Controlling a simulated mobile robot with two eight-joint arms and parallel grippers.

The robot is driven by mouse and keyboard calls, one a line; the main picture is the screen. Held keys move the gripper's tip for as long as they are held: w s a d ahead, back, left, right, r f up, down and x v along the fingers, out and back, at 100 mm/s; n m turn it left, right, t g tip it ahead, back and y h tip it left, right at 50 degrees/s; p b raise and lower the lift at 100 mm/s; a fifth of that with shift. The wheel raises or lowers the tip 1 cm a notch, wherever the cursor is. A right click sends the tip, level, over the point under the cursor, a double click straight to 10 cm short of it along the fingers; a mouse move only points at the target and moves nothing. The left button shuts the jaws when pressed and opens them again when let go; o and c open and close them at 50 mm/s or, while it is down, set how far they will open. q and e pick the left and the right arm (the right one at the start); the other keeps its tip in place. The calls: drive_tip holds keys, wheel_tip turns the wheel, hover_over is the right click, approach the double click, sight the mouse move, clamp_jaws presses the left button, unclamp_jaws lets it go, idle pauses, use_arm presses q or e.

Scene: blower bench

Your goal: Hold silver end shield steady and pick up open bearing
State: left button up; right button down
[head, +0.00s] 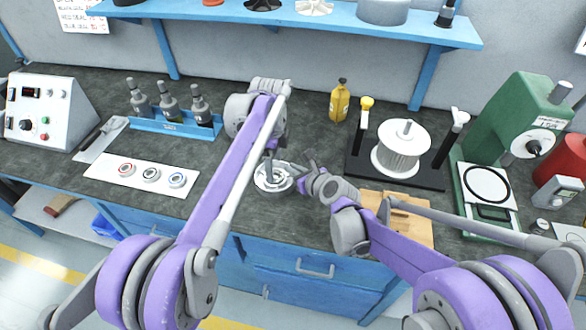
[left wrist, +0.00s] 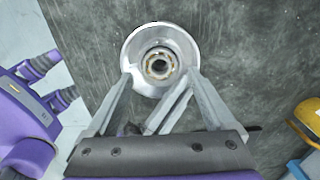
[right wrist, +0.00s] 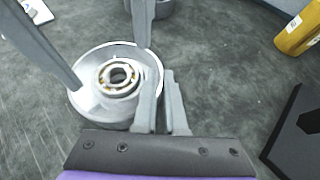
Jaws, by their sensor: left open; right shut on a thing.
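The silver end shield (head: 270,183) lies on the dark bench top, a round dish that also shows in the left wrist view (left wrist: 183,45) and right wrist view (right wrist: 88,105). The open bearing (right wrist: 117,75), a ring with gold-coloured balls showing, sits in its centre; it also shows in the left wrist view (left wrist: 158,64). My right gripper (right wrist: 160,78) is shut on the shield's rim from the right in the head view. My left gripper (left wrist: 160,76) is open above the shield, its fingers spread to either side of the bearing. I cannot tell its exact height.
A white mat (head: 105,172) with red, black and blue-marked rings lies to the left. A blue rack (head: 175,126) with bottles stands behind it. A yellow bottle (head: 339,102), a spool stand (head: 365,170) and a wooden board (head: 412,222) are to the right. A green press (head: 505,115) stands farther right.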

use_arm(q)
drive_tip(key=shift+f, duration=1.4)
drive_tip(key=c, duration=1.2)
drive_tip(key=shift+r, duration=4.05)
